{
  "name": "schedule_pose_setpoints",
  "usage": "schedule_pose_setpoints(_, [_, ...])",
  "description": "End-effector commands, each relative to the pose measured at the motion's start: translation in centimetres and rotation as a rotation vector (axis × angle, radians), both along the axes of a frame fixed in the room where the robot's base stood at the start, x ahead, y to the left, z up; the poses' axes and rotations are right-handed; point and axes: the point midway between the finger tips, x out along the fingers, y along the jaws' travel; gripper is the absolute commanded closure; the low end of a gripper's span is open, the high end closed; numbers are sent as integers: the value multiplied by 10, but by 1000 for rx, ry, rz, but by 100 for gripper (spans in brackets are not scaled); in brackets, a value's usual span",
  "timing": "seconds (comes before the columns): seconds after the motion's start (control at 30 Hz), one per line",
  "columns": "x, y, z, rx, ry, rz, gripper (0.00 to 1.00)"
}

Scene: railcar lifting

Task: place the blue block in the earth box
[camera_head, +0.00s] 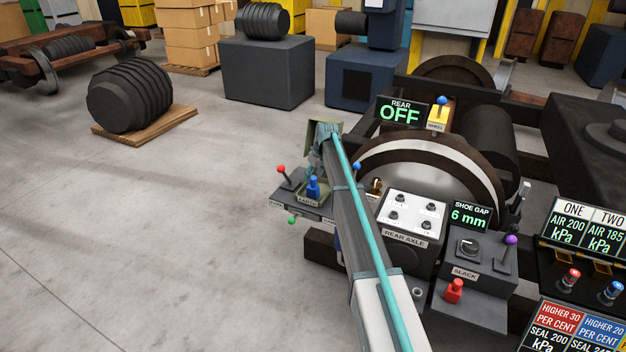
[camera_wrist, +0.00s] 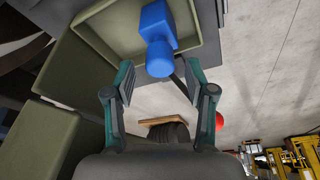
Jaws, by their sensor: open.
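The blue block (camera_head: 313,187) stands upright in a shallow olive box (camera_head: 308,199), whose front label appears to read EARTH. In the wrist view, the blue block (camera_wrist: 157,28) has a round knob pointing towards the camera. It rests inside the olive box (camera_wrist: 95,35), whose raised rim surrounds it. My gripper (camera_wrist: 156,68) is open, its two teal-edged fingers apart on either side below the knob. The knob's end lies roughly between the fingertips, with no clear contact. In the head view, my arm reaches up beside the box, and the fingers are hard to make out.
A red-knobbed lever (camera_head: 281,169) stands left of the box, and a green knob (camera_head: 292,220) is below it. The rear axle panel (camera_head: 409,216) and a large wheel (camera_head: 440,165) are to the right.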

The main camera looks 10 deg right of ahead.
Motion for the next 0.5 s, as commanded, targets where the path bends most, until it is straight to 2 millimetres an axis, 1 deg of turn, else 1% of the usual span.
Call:
schedule_pose_setpoints(0.1, [-7,-4,22,-1,-3,-1,45])
schedule_pose_setpoints(0.3, [-16,-10,59,0,-1,0,45])
schedule_pose_setpoints(0.5, [-22,-14,85,0,0,0,45])
